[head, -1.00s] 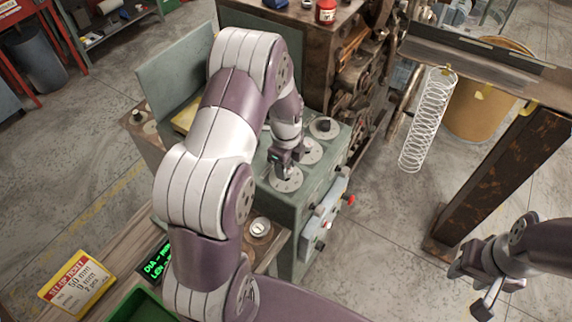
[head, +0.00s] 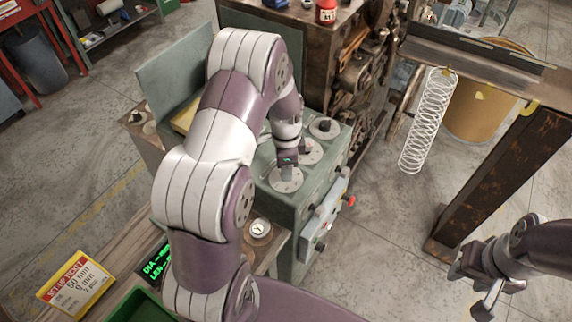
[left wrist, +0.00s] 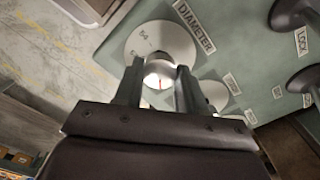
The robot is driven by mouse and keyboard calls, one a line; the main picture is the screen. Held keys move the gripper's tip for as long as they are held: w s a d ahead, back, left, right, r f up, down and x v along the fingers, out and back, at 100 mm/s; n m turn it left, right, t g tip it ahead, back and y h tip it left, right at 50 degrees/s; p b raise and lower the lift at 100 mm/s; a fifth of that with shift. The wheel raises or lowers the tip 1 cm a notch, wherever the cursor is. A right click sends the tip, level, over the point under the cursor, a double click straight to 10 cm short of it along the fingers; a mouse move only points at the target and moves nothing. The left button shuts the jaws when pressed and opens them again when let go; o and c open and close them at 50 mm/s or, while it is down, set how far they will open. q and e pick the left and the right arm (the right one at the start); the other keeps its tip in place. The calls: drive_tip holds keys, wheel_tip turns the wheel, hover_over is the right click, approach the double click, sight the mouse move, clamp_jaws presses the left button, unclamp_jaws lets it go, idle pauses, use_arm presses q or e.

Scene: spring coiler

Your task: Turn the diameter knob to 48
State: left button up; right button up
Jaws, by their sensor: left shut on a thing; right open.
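The diameter knob (left wrist: 158,75) sits on a pale round dial (left wrist: 137,42) beside a DIAMETER label (left wrist: 194,27) in the left wrist view. A number that looks like 54 shows on the dial; the pointer's reading is unclear. My left gripper (left wrist: 157,84) is shut on the knob, its two fingers on either side of it. In the head view my left gripper (head: 287,162) is over the nearest dial (head: 286,180) on the green machine top, and hides the knob. My right gripper (head: 476,286) is open and empty at the lower right, away from the machine.
More dials (head: 324,128) stand behind on the same green panel. A green-lit display (head: 155,263) is partly hidden by my left arm. A yellow ticket (head: 76,284) lies at the lower left. A coiled spring (head: 428,120) hangs at right by a rusty post (head: 497,180).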

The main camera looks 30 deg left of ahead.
idle(0.4)
use_arm(q)
drive_tip(key=o, duration=1.1)
drive_tip(key=shift+c, duration=0.2)
drive_tip(key=shift+r, duration=0.35)
wheel_tip(320, 180, up, 12)
drive_tip(key=b, duration=0.3)
